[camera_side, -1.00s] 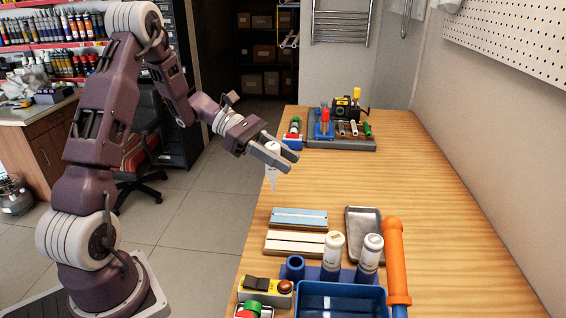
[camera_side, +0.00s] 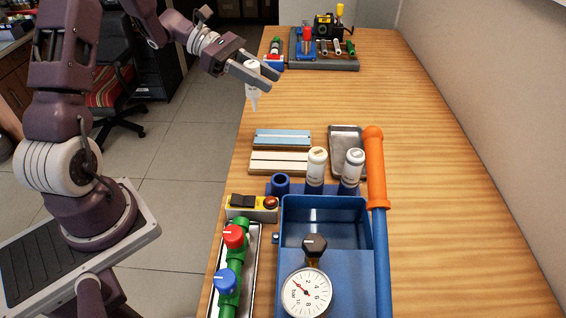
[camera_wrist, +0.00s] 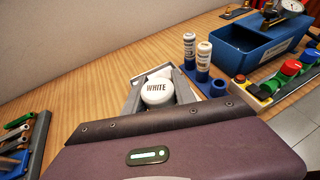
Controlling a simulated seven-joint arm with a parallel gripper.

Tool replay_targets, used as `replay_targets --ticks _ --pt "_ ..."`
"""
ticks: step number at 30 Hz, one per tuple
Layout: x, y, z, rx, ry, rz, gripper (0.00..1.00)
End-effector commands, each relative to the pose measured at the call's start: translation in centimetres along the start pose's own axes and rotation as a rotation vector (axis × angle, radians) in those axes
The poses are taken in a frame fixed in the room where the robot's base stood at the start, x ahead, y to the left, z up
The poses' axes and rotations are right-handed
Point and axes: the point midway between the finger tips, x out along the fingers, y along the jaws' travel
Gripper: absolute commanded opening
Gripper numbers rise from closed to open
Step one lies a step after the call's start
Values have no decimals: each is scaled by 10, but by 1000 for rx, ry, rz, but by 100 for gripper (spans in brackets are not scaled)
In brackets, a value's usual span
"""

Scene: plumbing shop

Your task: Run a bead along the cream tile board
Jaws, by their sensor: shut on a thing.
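My gripper (camera_side: 268,77) is shut on a white sealant tube (camera_side: 252,82), held upright with its nozzle down. The tube's round cap (camera_wrist: 157,92) reads "WHITE" in the wrist view, between my fingers. The cream tile board (camera_side: 279,163) lies flat on the bench, with a line along its length. A blue tile board (camera_side: 283,138) lies just behind it. The nozzle tip is in the air, behind and left of both boards in the side view, apart from them. In the wrist view my gripper hides most of the board area.
Two white tubes (camera_side: 316,170) stand in a blue rack beside an empty round socket (camera_side: 280,184). A metal tray (camera_side: 346,140) lies right of the boards. A blue bin (camera_side: 325,205), an orange-handled tool (camera_side: 374,150) and a pressure gauge (camera_side: 306,292) are nearer. The right side of the bench is clear.

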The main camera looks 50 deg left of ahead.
Motion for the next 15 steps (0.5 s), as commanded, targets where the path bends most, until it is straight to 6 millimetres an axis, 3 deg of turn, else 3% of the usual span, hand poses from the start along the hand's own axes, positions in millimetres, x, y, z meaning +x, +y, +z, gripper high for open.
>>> replay_targets --ticks 5,8,15 --pt "1 0 0 2 0 -3 9" --pt "15 -2 5 21 -2 -48 9" --pt "96 -27 29 133 -5 -316 9"
